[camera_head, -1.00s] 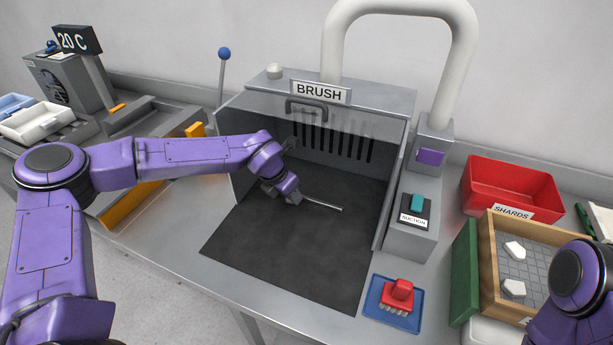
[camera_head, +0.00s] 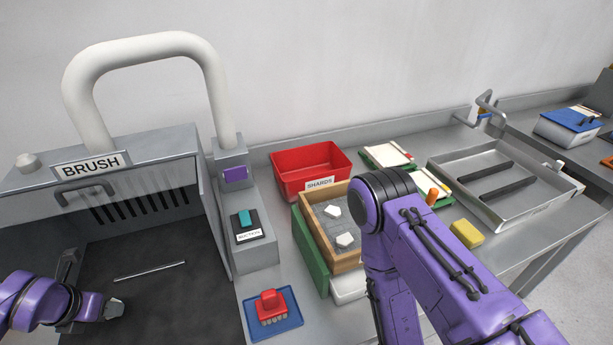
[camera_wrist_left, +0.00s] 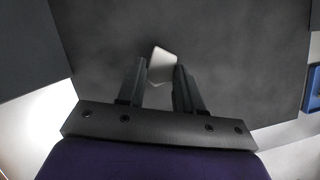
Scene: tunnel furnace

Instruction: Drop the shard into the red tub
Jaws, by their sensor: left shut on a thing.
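My left gripper (camera_head: 116,306) is in the front part of the BRUSH booth, at the lower left of the head view. It is shut on a small whitish shard, which shows between the two dark fingers in the left wrist view (camera_wrist_left: 161,64). The red tub (camera_head: 290,179) stands on the bench right of the booth, with a SHARDS label on its front. Its inside looks empty from here. My left gripper is well to the left of the tub. My right arm crosses the right half of the head view, but its gripper is out of frame.
The suction box (camera_head: 250,252) stands between booth and tub. A wooden box (camera_head: 315,240) with two white pieces is in front of the tub. A red brush (camera_head: 270,305) lies on a blue tray. A thin metal rod (camera_head: 150,271) is in the booth.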

